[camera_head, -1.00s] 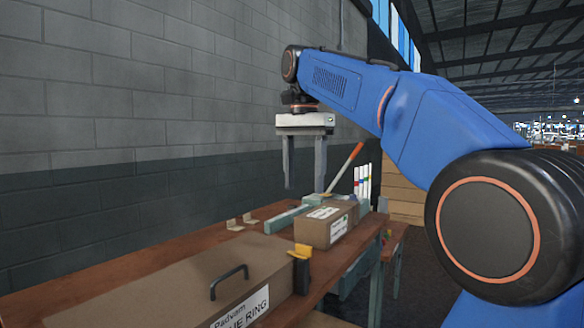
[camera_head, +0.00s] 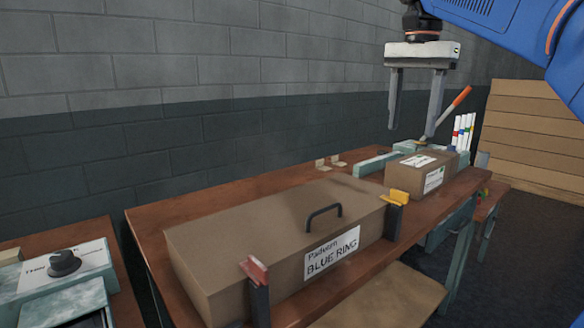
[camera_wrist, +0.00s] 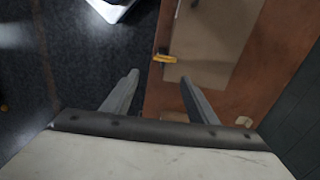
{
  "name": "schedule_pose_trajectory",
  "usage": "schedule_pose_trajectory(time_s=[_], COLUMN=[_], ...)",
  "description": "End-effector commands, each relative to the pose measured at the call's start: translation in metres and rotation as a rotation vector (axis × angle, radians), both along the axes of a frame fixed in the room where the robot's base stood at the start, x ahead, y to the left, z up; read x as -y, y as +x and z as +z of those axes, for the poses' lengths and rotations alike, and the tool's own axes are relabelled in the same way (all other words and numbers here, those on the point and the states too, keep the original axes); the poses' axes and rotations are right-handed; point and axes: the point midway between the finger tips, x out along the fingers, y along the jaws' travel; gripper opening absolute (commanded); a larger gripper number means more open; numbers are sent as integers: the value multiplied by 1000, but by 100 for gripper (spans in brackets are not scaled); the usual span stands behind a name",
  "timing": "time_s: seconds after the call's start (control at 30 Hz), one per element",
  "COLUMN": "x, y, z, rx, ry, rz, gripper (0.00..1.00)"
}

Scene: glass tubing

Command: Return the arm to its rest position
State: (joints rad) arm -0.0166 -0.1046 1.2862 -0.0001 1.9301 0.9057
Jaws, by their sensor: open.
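My gripper (camera_head: 414,128) hangs from my blue arm at the upper right of the head view, fingers pointing down. Its two grey fingers are apart, with nothing between them. It is above the far end of the brown bench (camera_head: 150,232), over or near a small labelled carton (camera_head: 408,164); the exact height is hard to judge. In the wrist view both fingers (camera_wrist: 158,88) reach forward, apart and empty, with the bench edge and dark floor beyond them.
A long brown box (camera_head: 240,215) labelled BLUE RING, with a black handle, fills the near bench. A yellow-topped post (camera_head: 396,198) and a red-topped post (camera_head: 255,275) stand at its front. Coloured markers (camera_head: 463,132) and an orange-handled tool (camera_head: 455,104) stand at the back. A grey wall rises behind.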

Motion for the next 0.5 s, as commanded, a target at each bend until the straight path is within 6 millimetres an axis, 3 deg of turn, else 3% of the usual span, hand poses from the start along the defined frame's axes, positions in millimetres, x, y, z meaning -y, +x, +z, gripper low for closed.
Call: schedule_pose_trajectory(time_s=[0.27,0.5], x=[2,4], y=[-45,-89], z=[-71,-151], rx=[88,174], ry=[-15,-47], rz=[208,407], gripper=[53,53])
